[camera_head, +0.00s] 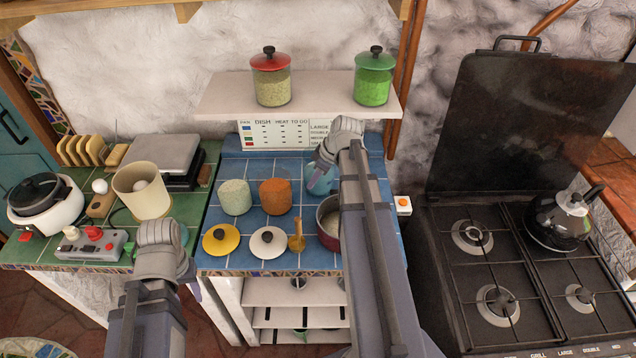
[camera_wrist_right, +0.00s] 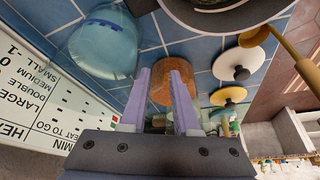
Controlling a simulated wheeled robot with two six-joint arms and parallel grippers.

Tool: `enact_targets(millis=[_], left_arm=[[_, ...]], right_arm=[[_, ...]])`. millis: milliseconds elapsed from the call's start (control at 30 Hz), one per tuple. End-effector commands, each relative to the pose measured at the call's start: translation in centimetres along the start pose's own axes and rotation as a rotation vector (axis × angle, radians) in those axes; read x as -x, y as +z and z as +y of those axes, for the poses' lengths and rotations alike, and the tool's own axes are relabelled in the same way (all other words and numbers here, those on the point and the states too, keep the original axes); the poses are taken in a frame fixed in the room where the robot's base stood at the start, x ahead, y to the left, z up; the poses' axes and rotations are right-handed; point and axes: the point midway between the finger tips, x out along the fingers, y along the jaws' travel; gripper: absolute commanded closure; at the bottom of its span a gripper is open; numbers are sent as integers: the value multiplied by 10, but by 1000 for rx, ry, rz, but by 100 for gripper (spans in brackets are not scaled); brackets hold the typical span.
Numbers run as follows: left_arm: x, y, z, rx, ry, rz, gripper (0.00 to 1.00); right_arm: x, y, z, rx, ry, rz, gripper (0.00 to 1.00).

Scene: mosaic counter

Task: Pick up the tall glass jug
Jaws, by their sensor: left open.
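A blue-tinted glass jug (camera_head: 319,181) stands on the blue tiled counter, partly hidden by my right arm. In the right wrist view the same clear blue glass (camera_wrist_right: 103,42) is at the upper left, beside the fingers and not between them. My right gripper (camera_wrist_right: 163,72) is open and empty, with a gap between its two lilac fingers. An orange-filled jar (camera_wrist_right: 172,88) shows beyond that gap. My left gripper (camera_head: 190,280) is low at the left, near the counter's front edge, mostly hidden by its own wrist; it is open and apart from the jug.
A pale green jar (camera_head: 235,197) and an orange jar (camera_head: 275,196) stand left of the jug. A dark red pot (camera_head: 329,232) is in front. Yellow (camera_head: 221,239) and white (camera_head: 268,242) lids lie near the edge. A shelf (camera_head: 322,106) with two jars hangs above.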

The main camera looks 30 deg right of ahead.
Motion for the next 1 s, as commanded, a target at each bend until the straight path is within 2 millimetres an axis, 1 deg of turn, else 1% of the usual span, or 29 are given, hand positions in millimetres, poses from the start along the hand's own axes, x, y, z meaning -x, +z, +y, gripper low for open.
enact_targets(millis=[167,267,367,600,700,967,1000], left_arm=[[-1,0,0,0,0,0,50],[-7,0,1,1,0,0,50],[-17,-1,2,1,0,0,50],[-48,-3,5,2,0,0,50],[-56,-3,5,3,0,0,50],[-54,-3,5,3,0,0,50],[-54,-3,5,3,0,0,50]], right_arm=[[-1,0,0,0,0,0,71],[-7,0,0,0,0,0,71],[-18,1,0,0,0,0,71],[-52,2,0,1,-1,-1,71],[-60,1,0,1,0,-1,71],[-60,-1,0,0,0,0,71],[-60,-1,0,0,0,0,72]])
